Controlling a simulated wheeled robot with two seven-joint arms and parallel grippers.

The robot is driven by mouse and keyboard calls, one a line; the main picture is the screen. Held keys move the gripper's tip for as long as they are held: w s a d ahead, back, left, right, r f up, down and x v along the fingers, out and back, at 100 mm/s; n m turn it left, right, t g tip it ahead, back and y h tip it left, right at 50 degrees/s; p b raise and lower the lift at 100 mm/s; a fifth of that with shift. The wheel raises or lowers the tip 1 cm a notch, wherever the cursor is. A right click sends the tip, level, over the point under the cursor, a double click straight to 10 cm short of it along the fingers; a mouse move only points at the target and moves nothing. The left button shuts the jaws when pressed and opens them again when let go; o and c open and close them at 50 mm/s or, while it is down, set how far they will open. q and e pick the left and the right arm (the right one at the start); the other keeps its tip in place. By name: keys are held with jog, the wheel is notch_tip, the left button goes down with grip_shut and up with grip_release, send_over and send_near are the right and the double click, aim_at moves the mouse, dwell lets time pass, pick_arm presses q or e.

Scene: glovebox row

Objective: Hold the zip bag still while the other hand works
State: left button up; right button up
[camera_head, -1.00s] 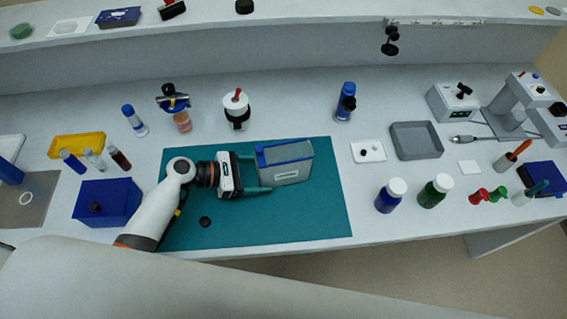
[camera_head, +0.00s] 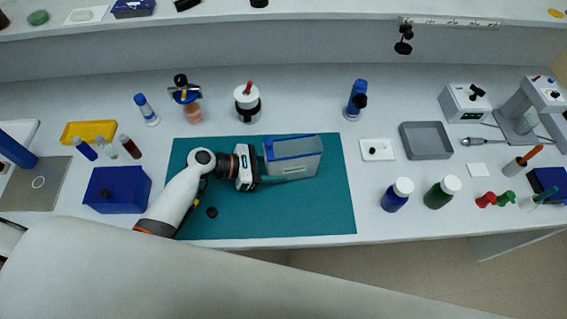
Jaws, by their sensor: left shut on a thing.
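The zip bag (camera_head: 295,160) is a grey-white pouch with a blue strip along its top edge and a small label on its front. It stands over the upper right part of the teal mat (camera_head: 300,215). Part of the grip is hidden by the bag. My right gripper is not in view.
A small black cap (camera_head: 212,212) lies on the mat below my left wrist. A blue box (camera_head: 117,190) stands left of the mat. A grey tray (camera_head: 426,141), a white plate (camera_head: 378,149), a blue bottle (camera_head: 396,196) and a green bottle (camera_head: 441,193) stand to the right.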

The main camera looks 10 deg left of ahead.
aim_at(267, 148)
pick_arm(q)
notch_tip(267, 148, up, 9)
jog(key=shift+r, duration=0.1)
jog(key=shift+f+b, duration=1.45)
jog(key=shift+f, duration=1.8)
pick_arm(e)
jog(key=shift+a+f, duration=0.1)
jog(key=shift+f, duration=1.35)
pick_arm(q)
jog(key=shift+f+b, duration=0.75)
jog(key=shift+f, duration=0.65)
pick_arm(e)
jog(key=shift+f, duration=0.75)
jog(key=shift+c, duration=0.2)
